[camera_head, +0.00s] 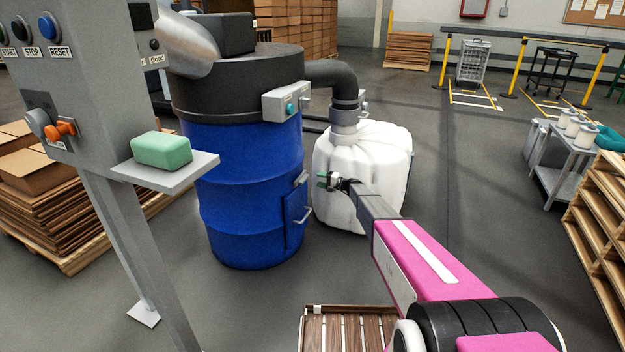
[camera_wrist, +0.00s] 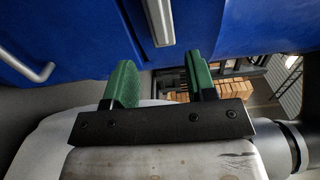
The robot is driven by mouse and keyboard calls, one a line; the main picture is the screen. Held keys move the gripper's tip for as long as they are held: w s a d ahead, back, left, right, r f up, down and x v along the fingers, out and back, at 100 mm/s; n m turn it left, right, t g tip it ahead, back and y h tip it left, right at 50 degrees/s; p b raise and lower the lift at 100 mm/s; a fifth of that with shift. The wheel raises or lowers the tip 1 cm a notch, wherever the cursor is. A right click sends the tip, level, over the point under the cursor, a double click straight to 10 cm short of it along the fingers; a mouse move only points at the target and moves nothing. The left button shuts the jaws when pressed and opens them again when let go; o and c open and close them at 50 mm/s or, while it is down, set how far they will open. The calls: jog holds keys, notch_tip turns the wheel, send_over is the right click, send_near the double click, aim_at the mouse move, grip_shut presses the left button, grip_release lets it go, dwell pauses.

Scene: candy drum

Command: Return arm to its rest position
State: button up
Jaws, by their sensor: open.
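My pink and grey arm (camera_head: 415,262) reaches out from the lower right in the head view. My gripper (camera_head: 322,180) is at its far end, beside the blue drum (camera_head: 250,180) and in front of the white bag (camera_head: 385,165). In the wrist view my gripper (camera_wrist: 160,82) shows two green fingers spread apart with nothing between them. The drum's blue wall (camera_wrist: 240,25) and a grey metal latch (camera_wrist: 158,20) are just past the fingers.
A control post (camera_head: 85,110) stands at the left, with a green block (camera_head: 162,149) on its shelf (camera_head: 190,172). A slatted wooden platform (camera_head: 345,325) lies low in front. A side table (camera_head: 568,150) and wooden rack (camera_head: 600,210) are at the right. The floor between is clear.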

jog(key=shift+v, duration=1.6)
jog(key=s+d+r+n+g+h, duration=0.1)
jog(key=s+d+n+g+h, duration=0.15)
jog(key=s, duration=1.05)
jog(key=s+d+r+n+g+h, duration=0.15)
jog(key=s+h, duration=0.25)
jog(key=s, duration=1)
jog(key=s+d+r+g+h, duration=0.1)
jog(key=s+d+h, duration=0.4)
jog(key=s, duration=0.7)
jog(key=s+d+r+g+h, duration=0.1)
jog(key=s+d+r+h, duration=0.2)
jog(key=s, duration=1)
jog(key=d+h, duration=0.2)
jog(key=d, duration=0.3)
jog(key=shift+s+d+r, duration=0.2)
jog(key=shift+s+d, duration=0.1)
jog(key=shift+h, duration=0.25)
